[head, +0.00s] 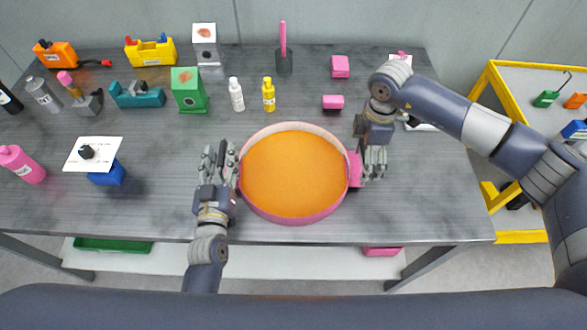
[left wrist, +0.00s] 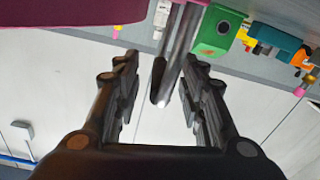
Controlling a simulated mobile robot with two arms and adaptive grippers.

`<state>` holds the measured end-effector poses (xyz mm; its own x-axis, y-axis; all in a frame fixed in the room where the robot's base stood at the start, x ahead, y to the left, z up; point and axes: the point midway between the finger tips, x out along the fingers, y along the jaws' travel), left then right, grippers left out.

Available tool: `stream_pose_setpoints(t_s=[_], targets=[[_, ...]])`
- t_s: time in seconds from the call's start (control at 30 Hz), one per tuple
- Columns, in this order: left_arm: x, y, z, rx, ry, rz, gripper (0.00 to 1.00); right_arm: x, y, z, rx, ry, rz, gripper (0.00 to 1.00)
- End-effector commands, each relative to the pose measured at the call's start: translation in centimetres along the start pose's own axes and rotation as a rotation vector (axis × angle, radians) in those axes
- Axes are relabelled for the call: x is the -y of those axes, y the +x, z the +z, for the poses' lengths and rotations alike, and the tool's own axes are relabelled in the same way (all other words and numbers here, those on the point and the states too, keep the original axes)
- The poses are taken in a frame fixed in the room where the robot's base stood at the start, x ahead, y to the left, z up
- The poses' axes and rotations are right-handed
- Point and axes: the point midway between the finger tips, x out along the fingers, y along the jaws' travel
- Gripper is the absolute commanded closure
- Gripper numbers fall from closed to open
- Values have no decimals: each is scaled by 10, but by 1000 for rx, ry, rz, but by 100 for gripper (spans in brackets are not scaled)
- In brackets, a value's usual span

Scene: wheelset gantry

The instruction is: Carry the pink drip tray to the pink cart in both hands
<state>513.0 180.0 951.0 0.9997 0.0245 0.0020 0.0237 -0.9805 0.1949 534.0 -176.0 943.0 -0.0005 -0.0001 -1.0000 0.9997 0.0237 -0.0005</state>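The pink drip tray (head: 293,218) is a round pan with an orange inside, sitting level on the grey table near its front edge. My left gripper (head: 220,160) is at the tray's left side, its fingers apart; in the left wrist view its fingers (left wrist: 158,85) are spread. The tray's pink wall (left wrist: 70,14) fills the upper left there. My right gripper (head: 373,162) is at the pink handle (head: 355,170) on the tray's right side. Whether its fingers are closed on that handle is unclear. No pink cart shows in either view.
Bottles, boxes and tools stand along the back and left of the table (head: 440,190), including a green box (head: 188,90) and a yellow bottle (head: 268,95). A yellow-framed cart (head: 490,85) with small items stands at the right. The table's front right is clear.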

Motion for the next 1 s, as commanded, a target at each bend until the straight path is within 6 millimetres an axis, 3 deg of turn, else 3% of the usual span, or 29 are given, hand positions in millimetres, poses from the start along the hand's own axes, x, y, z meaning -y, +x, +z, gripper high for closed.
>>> stream_pose_setpoints(t_s=[0.2, 0.53, 0.7, 0.87, 1.0], targets=[[0, 19, 0, 1, -1, 0, 62, 0, 19, 0, 0, 0, 1, 0], [0, 21, 0, 1, -1, 0, 62, 0, 21, 0, 0, -1, 1, 0], [0, 21, 0, 1, 0, 0, 98, 0, 21, 0, 0, 0, 2, 36], [0, 21, 0, 1, 0, 0, 100, 0, 21, 0, 0, 0, 2, 73], [0, 21, 0, 1, 0, 0, 100, 0, 22, 0, 0, 0, 2, 74]])
